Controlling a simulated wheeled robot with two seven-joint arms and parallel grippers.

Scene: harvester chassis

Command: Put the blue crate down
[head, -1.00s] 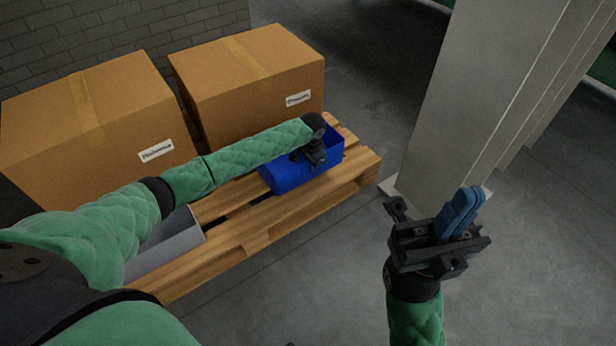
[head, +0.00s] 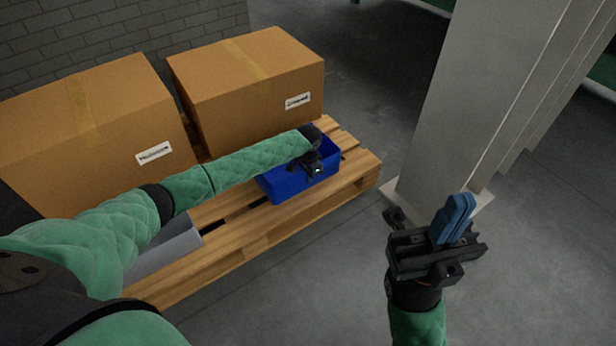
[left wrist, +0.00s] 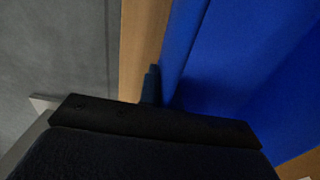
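The blue crate (head: 290,188) is upright at the right end of the wooden pallet, touching it or just above it; I cannot tell which. My left gripper (head: 314,168) is at the crate's near wall. In the left wrist view a dark finger (left wrist: 151,86) lies against the wall of the blue crate (left wrist: 245,60), and the gripper appears shut on it. The other finger is mostly hidden. My right gripper (head: 455,216) is raised over the floor at the right, with its blue fingers together and nothing between them.
The wooden pallet (head: 250,232) also holds two cardboard boxes (head: 85,135) (head: 250,85) at the back and a grey crate (head: 165,250) at the left, partly behind my left arm. A large grey pillar (head: 460,110) stands right of the pallet. The floor in front is clear.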

